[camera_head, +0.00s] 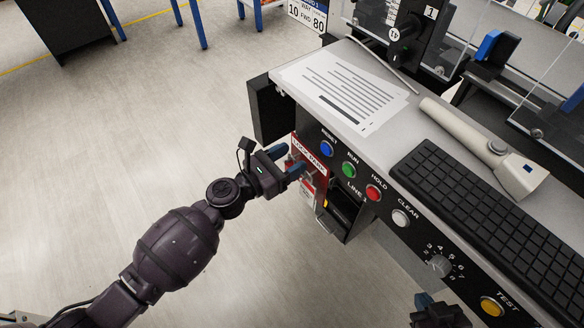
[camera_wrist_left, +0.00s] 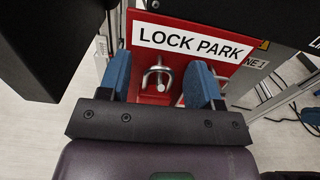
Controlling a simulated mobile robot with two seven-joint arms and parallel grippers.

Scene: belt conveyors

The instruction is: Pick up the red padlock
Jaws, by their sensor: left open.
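A red LOCK PARK board (camera_head: 309,158) hangs at the left end of the console; its sign also shows in the left wrist view (camera_wrist_left: 192,43). The red padlock (camera_wrist_left: 157,77) hangs there by its silver shackle around a peg; its red body is mostly hidden behind my gripper. My left gripper (camera_head: 290,160) is open in front of the board. In the left wrist view, its blue fingers (camera_wrist_left: 160,65) stand on either side of the shackle, apart from it. A second metal loop shows beside the right finger. My right gripper (camera_head: 440,310) is partly in view at the bottom; its jaws are unclear.
The console front carries blue, green, red, white and yellow buttons and a dial (camera_head: 440,265). A paper sheet (camera_head: 340,85), a handheld scanner (camera_head: 485,145) and a black keyboard (camera_head: 480,210) lie on top. A dark box (camera_head: 268,112) sits beside the board. Open floor lies left.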

